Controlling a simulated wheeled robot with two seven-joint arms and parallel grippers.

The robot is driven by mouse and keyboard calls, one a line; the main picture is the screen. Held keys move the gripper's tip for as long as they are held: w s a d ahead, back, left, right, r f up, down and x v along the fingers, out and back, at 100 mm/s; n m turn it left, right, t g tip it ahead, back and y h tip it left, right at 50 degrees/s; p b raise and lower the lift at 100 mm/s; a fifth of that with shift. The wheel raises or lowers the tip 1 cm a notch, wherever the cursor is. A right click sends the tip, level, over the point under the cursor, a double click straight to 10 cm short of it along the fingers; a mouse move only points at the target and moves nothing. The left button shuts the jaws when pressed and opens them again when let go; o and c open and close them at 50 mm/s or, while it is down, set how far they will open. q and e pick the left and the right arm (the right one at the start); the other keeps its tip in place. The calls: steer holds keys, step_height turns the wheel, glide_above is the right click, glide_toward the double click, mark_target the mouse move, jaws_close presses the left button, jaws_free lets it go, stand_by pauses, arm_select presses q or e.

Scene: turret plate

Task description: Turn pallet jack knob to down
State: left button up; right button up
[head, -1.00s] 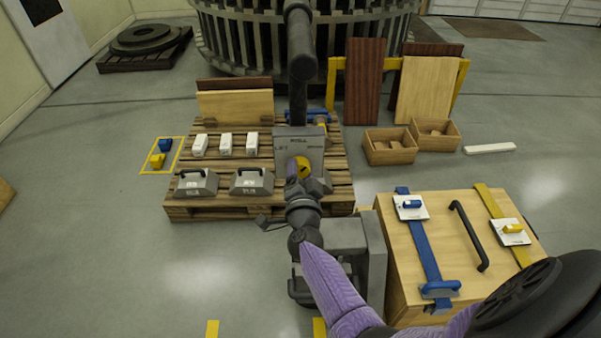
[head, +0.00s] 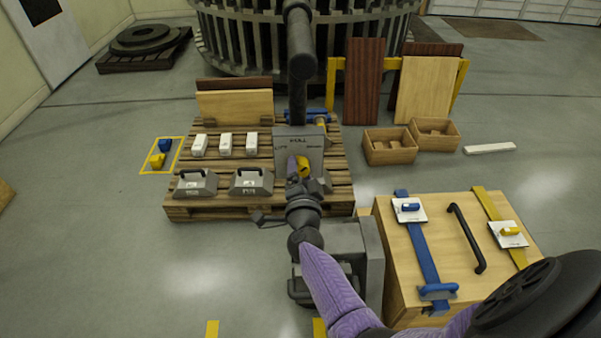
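The pallet jack's grey control panel (head: 312,140) faces me below its dark upright handle (head: 299,70). It has a label at the top and one at each side, too small to read surely. The yellow knob (head: 303,164) is on the panel's lower part, partly covered. My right gripper (head: 302,173) is right at the knob, coming from below. A purple part shows at the knob's left and dark parts below it. The fingertips are too small and covered to tell if they are closed on the knob. My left gripper is out of view.
A wooden pallet (head: 240,208) around the jack carries grey handled blocks (head: 196,184), white blocks and boards. A wooden crate (head: 385,235) with blue and yellow straps stands at the right. Open wooden boxes (head: 390,152) lie behind it.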

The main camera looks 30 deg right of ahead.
steer(key=shift+o, duration=0.9)
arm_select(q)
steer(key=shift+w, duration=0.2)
arm_select(e)
steer(key=shift+s+a, duration=0.1)
steer(key=shift+s, duration=0.05)
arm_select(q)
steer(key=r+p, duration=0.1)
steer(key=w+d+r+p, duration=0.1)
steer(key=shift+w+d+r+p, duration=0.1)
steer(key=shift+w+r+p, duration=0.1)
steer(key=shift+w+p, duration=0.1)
arm_select(e)
steer(key=v, duration=0.9)
steer(key=shift+s, duration=0.25)
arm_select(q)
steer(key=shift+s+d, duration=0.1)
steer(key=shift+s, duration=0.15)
arm_select(e)
steer(key=shift+a, duration=0.15)
